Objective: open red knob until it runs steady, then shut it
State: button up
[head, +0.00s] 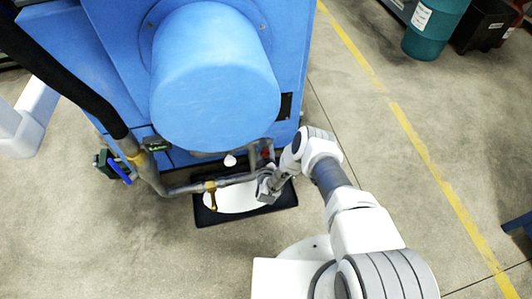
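A small dark red part, likely the red knob (266,154), shows at the lower front of the blue machine (215,85). It is partly hidden by pipework and my arm. My gripper (265,192) is just below it in the picture, close to the grey pipe (235,180) and over the black tray (285,200). Whether it touches the pipe or the knob, I cannot tell. Its fingers are too small to tell if they are open or shut.
A brass valve (211,192) sits on the pipe to the left. A blue-handled valve (118,170) and a black hose (65,75) are further left. White liquid or a white surface (235,200) shows in the tray.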

grip_shut()
jog(key=shift+m, duration=0.3)
jog(key=m+g+y, duration=0.1)
jog(key=m+y, duration=0.1)
jog(key=m, duration=0.1)
jog(key=m+y, duration=0.1)
jog(key=m, duration=0.1)
jog(key=m+y, duration=0.1)
jog(key=shift+w+d+m+g+y, duration=0.1)
jog(key=shift+d+m+g+y, duration=0.05)
jog(key=shift+m+g+y, duration=0.2)
jog(key=m+y, duration=0.2)
jog(key=m, duration=0.2)
jog(key=shift+y, duration=0.35)
jog(key=shift+m+y, duration=0.9)
jog(key=shift+m, duration=0.75)
